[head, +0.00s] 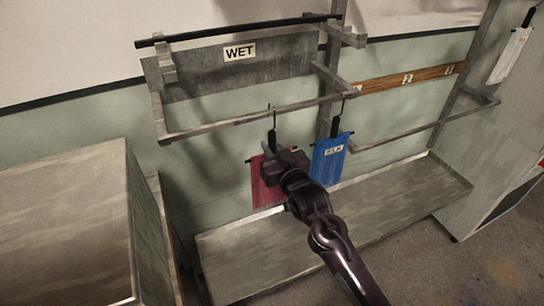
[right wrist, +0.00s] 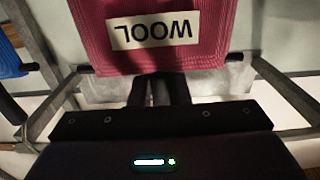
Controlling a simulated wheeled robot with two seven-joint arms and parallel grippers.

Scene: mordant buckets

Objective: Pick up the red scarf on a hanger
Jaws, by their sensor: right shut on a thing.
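The red scarf (head: 268,188) hangs below the front rail of the left rack, partly hidden behind my right gripper. Its hanger (head: 272,134) has a dark stem and a hook at the rail. In the right wrist view the red scarf (right wrist: 202,50) carries a white label reading WOOL, upside down. My right gripper (head: 272,153) is at the hanger, just above the cloth. Its fingers also show in the right wrist view (right wrist: 160,88), close together and shut on the hanger. The exact grip is partly hidden. My left gripper is not in view.
A blue cloth on a hanger (head: 328,160) hangs close to the right. A WET sign (head: 240,52) and a black bar (head: 235,31) are above. A metal tray (head: 400,198) lies below. A large box (head: 65,225) stands left. A white cloth (head: 511,55) hangs far right.

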